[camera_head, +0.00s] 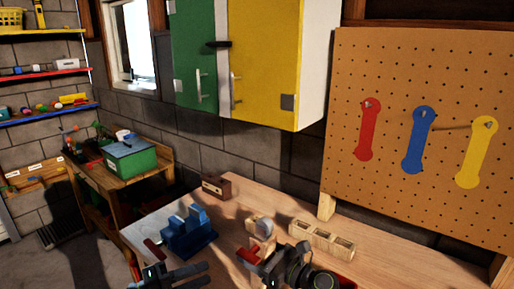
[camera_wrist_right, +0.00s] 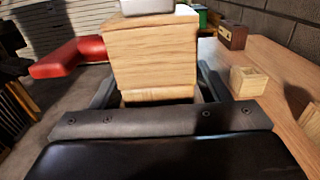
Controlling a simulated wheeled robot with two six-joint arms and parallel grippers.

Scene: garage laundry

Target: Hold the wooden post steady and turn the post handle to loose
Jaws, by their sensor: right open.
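The wooden post (camera_head: 263,243) stands on the workbench, with a pale grey rounded piece on top. Its red handle (camera_head: 248,257) sticks out on the left side. In the right wrist view the post (camera_wrist_right: 152,55) fills the middle and the red handle (camera_wrist_right: 72,58) points left. My right gripper (camera_head: 270,265) is open, with its fingers on either side of the post's lower part; I cannot tell whether they touch it. My left gripper (camera_head: 176,270) looks open and empty at the bottom, left of the post and in front of the blue vise.
The blue vise (camera_head: 190,233) stands left of the post on the workbench (camera_head: 235,192). A wooden block with square openings (camera_head: 321,240) lies to the right. A brown box (camera_head: 217,187) stands behind. A pegboard (camera_head: 385,105) rises at the back right.

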